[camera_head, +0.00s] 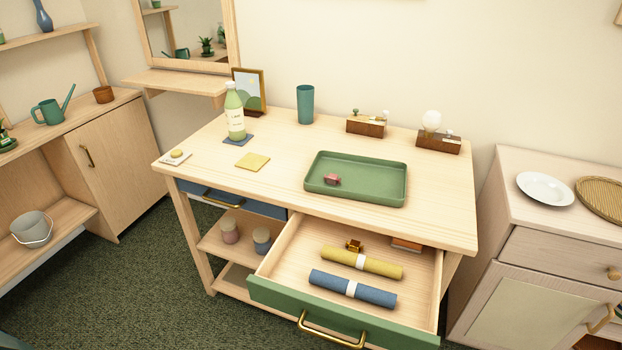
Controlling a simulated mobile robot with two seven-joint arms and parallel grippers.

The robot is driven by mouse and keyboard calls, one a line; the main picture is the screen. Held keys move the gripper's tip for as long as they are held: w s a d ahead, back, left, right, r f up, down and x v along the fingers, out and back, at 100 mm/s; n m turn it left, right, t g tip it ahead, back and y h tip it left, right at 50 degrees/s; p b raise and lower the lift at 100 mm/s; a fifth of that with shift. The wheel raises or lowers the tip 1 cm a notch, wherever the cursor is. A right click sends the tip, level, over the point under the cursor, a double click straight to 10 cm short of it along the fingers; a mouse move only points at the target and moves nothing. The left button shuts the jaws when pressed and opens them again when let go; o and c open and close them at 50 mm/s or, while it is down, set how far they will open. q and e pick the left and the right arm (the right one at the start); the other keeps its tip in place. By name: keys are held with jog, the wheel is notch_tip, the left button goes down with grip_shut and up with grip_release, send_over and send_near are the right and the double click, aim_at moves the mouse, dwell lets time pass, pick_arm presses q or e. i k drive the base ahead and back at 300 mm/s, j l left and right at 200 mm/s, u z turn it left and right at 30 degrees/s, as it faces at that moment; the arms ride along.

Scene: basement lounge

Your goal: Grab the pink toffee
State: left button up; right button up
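A small pink toffee (332,179) lies in the green tray (375,195), towards the tray's left side. The tray rests on the wooden table (265,185), near the middle of its top. Neither of my grippers shows in the head view.
The drawer (345,322) below the tray is pulled open, holding yellow (385,267) and blue (375,295) rolls. A bottle (235,115), a teal cup (305,104) and wooden blocks (366,126) stand on the table. A cabinet (545,290) stands at right.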

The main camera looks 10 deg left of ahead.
aim_at(332, 179)
jog(key=i+j+u, duration=0.1)
jog(key=j+u, duration=0.35)
jog(key=i+j+u, duration=0.15)
jog(key=u, duration=0.3)
jog(key=i+j+u, duration=0.15)
jog(key=j+u, duration=0.15)
jog(key=u, duration=0.15)
jog(key=i+j+u, duration=0.15)
jog(key=u, duration=0.3)
jog(key=i+j+u, duration=0.1)
jog(key=i+u, duration=0.2)
jog(key=u, duration=0.15)
jog(key=i+z, duration=0.3)
jog(key=i+j+z, duration=0.15)
jog(key=i+z, duration=0.25)
jog(key=z, duration=0.4)
jog(key=i+z, duration=0.1)
jog(key=z, duration=0.35)
jog(key=j+z, duration=0.1)
jog(key=z, duration=0.4)
jog(key=i+j+z, duration=0.1)
jog(key=z, duration=0.4)
jog(key=i+j+z, duration=0.1)
jog(key=z, duration=0.35)
jog(key=j+z, duration=0.15)
jog(key=z, duration=0.35)
jog(key=j+z, duration=0.15)
jog(key=z, duration=0.35)
